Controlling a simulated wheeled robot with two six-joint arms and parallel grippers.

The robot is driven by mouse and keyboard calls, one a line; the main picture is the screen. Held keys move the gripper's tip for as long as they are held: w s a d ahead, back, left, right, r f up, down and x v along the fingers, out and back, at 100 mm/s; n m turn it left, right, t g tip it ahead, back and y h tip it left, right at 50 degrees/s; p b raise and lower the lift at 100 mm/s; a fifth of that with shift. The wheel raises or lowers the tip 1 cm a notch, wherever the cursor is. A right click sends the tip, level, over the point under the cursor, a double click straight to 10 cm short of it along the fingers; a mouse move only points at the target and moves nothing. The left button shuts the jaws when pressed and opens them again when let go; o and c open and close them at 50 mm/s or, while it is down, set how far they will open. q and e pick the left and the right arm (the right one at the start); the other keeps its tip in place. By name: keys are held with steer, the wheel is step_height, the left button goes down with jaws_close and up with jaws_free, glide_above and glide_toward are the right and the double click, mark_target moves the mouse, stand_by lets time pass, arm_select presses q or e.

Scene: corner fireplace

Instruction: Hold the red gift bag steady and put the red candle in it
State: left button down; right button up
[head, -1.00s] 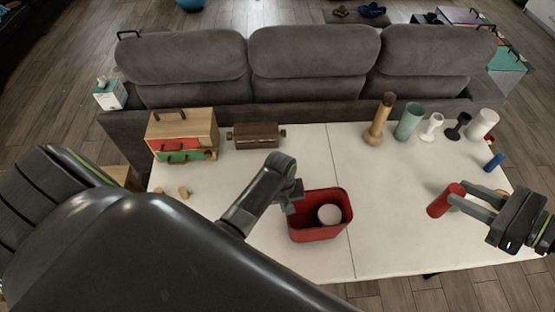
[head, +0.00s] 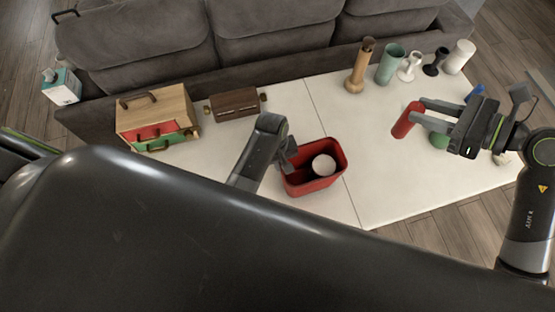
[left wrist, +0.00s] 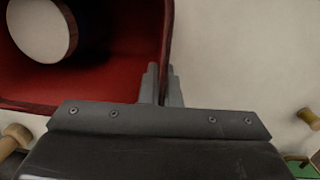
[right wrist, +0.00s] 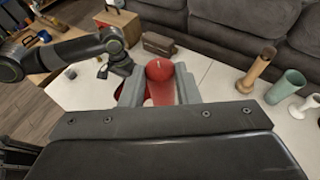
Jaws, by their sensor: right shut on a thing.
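The red gift bag (head: 303,187) stands open on the white table, with a pale round item (head: 323,165) inside. My left gripper (head: 288,160) is at the bag's left side. In the left wrist view its fingers (left wrist: 161,88) sit closely on both sides of the bag's red wall (left wrist: 166,40). The red candle (head: 405,121) is held by my right gripper (head: 420,112), to the right of the bag and apart from it. In the right wrist view the candle (right wrist: 160,85) stands between the two fingers.
A wooden box (head: 155,112) with red and green drawers and a dark chest (head: 235,104) stand at the back left. A wooden vase (head: 360,68), a green cup (head: 391,64) and several holders line the back right. A green item (head: 438,140) lies below my right gripper. The sofa borders the table.

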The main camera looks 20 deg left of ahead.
steer(key=shift+w+a, duration=0.2)
steer(key=shift+a, duration=0.35)
arm_select(q)
steer(key=shift+w+a+f, duration=0.1)
steer(key=shift+a+f, duration=0.1)
steer(key=shift+f, duration=0.15)
arm_select(e)
steer(key=shift+s+d, duration=0.1)
steer(key=shift+d, duration=0.2)
arm_select(q)
steer(key=shift+a+f, duration=0.1)
steer(key=shift+a, duration=0.05)
arm_select(e)
steer(key=shift+a, duration=0.15)
arm_select(q)
steer(key=c, duration=1.5)
jaws_free()
jaws_close()
